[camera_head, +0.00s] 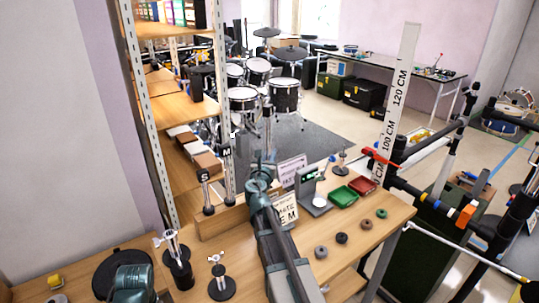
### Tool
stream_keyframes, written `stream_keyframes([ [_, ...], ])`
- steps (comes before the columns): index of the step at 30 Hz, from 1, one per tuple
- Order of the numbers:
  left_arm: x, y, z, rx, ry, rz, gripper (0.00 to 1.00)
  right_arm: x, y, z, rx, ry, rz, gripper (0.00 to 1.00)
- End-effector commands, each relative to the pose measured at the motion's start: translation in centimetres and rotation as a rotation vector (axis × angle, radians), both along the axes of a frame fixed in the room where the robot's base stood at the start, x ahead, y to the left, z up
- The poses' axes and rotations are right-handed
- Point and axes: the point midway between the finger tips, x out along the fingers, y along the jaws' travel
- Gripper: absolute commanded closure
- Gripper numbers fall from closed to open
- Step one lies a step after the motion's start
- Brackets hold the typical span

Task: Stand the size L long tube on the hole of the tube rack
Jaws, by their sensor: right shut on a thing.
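The wooden tube rack (208,226) stands on the table left of my right arm. A short tube marked S (207,192) and a taller tube marked M (228,178) stand upright at it. My right gripper (263,160) is beyond the rack's right end, above the table. It is shut on a slim grey upright tube (268,128), apparently the size L long tube; no letter on it is readable. Its lower end and the rack's right end are hidden behind my gripper and arm. My left gripper is not in view; only part of my left arm shows at lower left.
A sign (285,211), a scale-like device (313,192), green (343,196) and red (363,185) trays and several small rings stand to the right. Black-based stands (221,286) are in front left. A shelf (186,109) rises behind the rack.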

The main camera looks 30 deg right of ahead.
Motion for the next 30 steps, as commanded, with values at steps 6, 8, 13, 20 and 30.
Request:
stream_keyframes([
  [6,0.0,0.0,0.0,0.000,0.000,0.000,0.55,0.0,0.0,0.0,0.000,0.000,0.000,0.54],
  [8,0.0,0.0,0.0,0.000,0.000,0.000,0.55,0.0,0.0,0.0,0.000,0.000,0.000,0.43],
  [13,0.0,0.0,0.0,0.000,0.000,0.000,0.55,0.0,0.0,0.0,0.000,0.000,0.000,0.43],
  [20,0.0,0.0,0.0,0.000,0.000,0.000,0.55,-0.7,0.5,0.0,0.000,0.000,0.001,0.43],
  [30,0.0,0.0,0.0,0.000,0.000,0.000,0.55,-6.1,5.0,0.0,0.000,0.000,0.002,0.43],
])
